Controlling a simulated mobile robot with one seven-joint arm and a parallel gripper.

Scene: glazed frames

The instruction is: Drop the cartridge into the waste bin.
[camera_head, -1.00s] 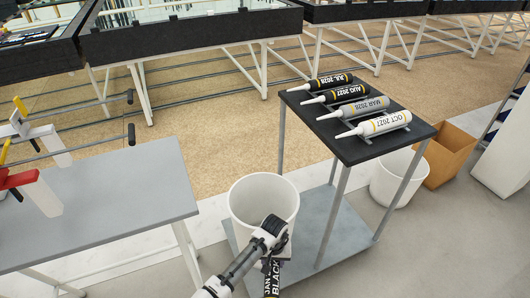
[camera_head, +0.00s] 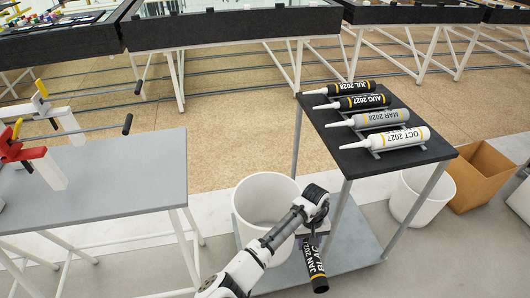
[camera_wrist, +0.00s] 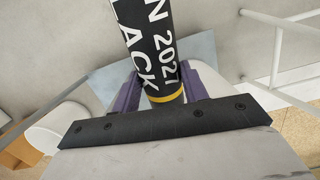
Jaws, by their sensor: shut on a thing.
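A black cartridge (camera_head: 314,264) with white lettering, "JAN 2027" and part of "BLACK", hangs tilted from my gripper (camera_head: 308,232). In the wrist view my gripper's purple fingers (camera_wrist: 160,92) are shut on the cartridge (camera_wrist: 148,45) near its yellow band. A white round bin (camera_head: 242,215), open at the top, stands at the near left of the cart. In the head view my gripper and the cartridge are right of this bin's opening, with my wrist in front of its right side. A second white bin (camera_head: 408,205) stands right of the cart. Which one is the waste bin is not marked.
The cart's dark top (camera_head: 350,160) holds several cartridges (camera_head: 398,139) lying in a row, right of my gripper. Its grey lower shelf (camera_head: 350,245) is beneath. A brown box (camera_head: 470,190) stands far right. A grey table (camera_head: 110,180) with clamps is at left.

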